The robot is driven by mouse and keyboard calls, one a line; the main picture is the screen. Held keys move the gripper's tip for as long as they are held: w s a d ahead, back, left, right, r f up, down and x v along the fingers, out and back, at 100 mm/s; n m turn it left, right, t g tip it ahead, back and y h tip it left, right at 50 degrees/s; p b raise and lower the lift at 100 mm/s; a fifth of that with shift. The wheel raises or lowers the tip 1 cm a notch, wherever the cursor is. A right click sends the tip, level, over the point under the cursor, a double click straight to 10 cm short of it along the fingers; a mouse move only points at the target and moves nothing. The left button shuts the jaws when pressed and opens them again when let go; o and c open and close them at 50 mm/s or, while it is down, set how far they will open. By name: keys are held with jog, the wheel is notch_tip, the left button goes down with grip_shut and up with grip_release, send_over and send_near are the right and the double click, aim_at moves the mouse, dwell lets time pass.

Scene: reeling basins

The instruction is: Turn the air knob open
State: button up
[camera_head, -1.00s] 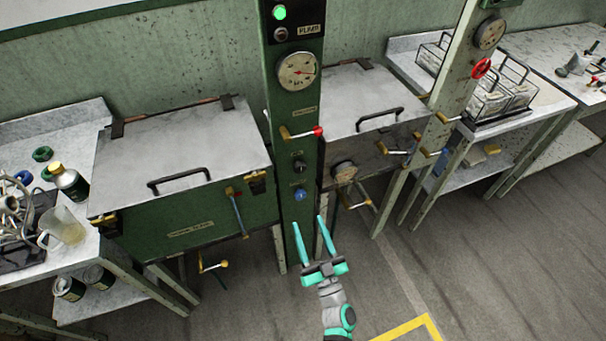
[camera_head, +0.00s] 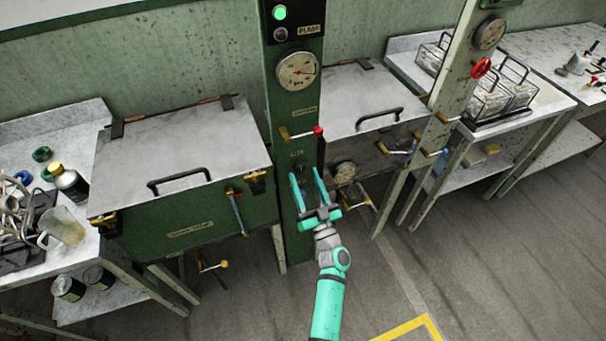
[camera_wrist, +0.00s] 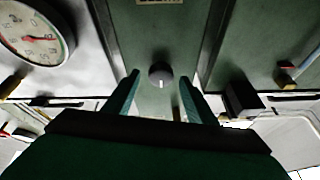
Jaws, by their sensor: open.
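A green post (camera_head: 295,110) carries the controls. A dark round knob (camera_wrist: 161,74) with a pale mark pointing down sits on its face, centred between my fingers in the wrist view. In the head view this dark knob (camera_head: 301,167) shows just above my fingertips. My gripper (camera_head: 306,173) is open in front of the post, with its turquoise fingers (camera_wrist: 158,95) on either side of the knob's line and nothing between them. I cannot see contact with the knob. I cannot read which knob is labelled air.
A lidded basin (camera_head: 185,160) stands left of the post, another (camera_head: 365,95) right. The floor in front is clear.

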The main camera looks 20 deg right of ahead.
jog(key=shift+x, duration=0.95)
jog(key=c, duration=1)
jog(key=shift+c, duration=0.2)
